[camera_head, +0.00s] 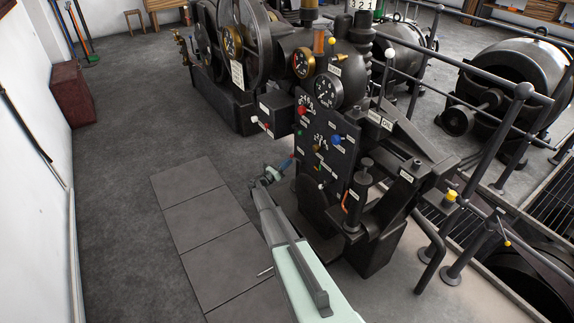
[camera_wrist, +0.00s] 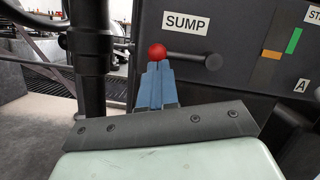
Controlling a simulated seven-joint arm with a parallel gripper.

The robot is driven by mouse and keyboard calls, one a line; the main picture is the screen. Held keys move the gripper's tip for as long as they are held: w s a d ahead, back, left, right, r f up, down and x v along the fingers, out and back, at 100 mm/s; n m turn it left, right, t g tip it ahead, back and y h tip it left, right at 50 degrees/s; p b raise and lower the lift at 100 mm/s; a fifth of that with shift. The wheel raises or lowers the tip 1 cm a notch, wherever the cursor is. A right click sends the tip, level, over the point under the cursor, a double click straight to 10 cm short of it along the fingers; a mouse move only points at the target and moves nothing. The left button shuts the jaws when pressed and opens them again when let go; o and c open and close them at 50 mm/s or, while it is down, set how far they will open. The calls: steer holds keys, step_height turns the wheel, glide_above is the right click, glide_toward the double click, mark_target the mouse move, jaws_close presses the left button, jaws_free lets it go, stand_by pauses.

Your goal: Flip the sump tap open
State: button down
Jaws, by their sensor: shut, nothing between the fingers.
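The sump tap's lever is a thin dark rod that lies nearly level in the wrist view, from a round dark pivot (camera_wrist: 212,61) on the right to a red ball (camera_wrist: 157,51) on the left. The white SUMP label (camera_wrist: 187,22) is on the dark panel above it. My gripper (camera_wrist: 157,64) has its blue fingers together, with nothing between them. The tips are just below the red ball in the picture; I cannot tell whether they touch it. In the head view my gripper (camera_head: 289,163) is low at the left side of the dark machine, and the tap is too small to make out.
A dark upright post (camera_wrist: 91,60) stands left of my fingers. Green and orange strips (camera_wrist: 293,40) mark the panel at right. The control panel (camera_head: 345,160) carries coloured knobs, with gauges (camera_head: 328,90) above. Railings (camera_head: 493,135) stand at right.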

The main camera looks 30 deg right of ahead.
steer(key=shift+w+r+m, duration=0.15)
steer(key=shift+r+m, duration=0.05)
steer(key=shift+m, duration=0.3)
steer(key=r+m+g, duration=0.1)
steer(key=m, duration=0.1)
steer(key=m+g, duration=0.1)
steer(key=m, duration=0.1)
steer(key=shift+w+r, duration=0.15)
steer(key=shift+r, duration=0.25)
steer(key=s+r+m+g+y, duration=0.2)
steer(key=s+r+m+g, duration=0.2)
steer(key=m, duration=1.2)
step_height(320, 180, up, 2)
steer(key=shift+r+g+y, duration=0.1)
steer(key=shift+g+y, duration=0.2)
steer(key=shift+g, duration=0.3)
steer(key=shift+s, duration=0.2)
